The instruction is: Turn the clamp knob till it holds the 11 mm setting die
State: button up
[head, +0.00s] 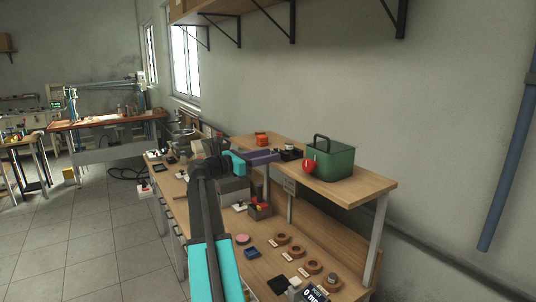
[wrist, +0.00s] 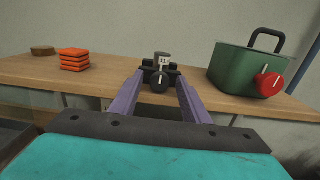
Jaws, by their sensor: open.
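A small black clamp (wrist: 174,69) stands on the raised wooden shelf, straight ahead in the wrist view. Its round dark knob (wrist: 160,86) faces me and carries a pale mark. A grey die (wrist: 162,58) with a white label, which seems to read 11, sits upright at the clamp. I cannot tell how tightly the clamp grips it. My gripper (wrist: 160,82) is open, with its purple fingers on either side of the knob and no clear contact. In the head view my gripper (head: 264,157) reaches over the shelf towards the dark clamp (head: 290,153).
Orange stacked plates (wrist: 74,60) and a brown disc (wrist: 43,51) lie on the left. The lower bench holds several brown rings (head: 297,252).

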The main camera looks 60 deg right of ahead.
jog(key=shift+s+d, duration=0.2)
jog(key=shift+c, duration=0.2)
jog(key=c, duration=1)
jog(key=shift+m+b, duration=1.5)
jog(key=shift+m, duration=0.8)
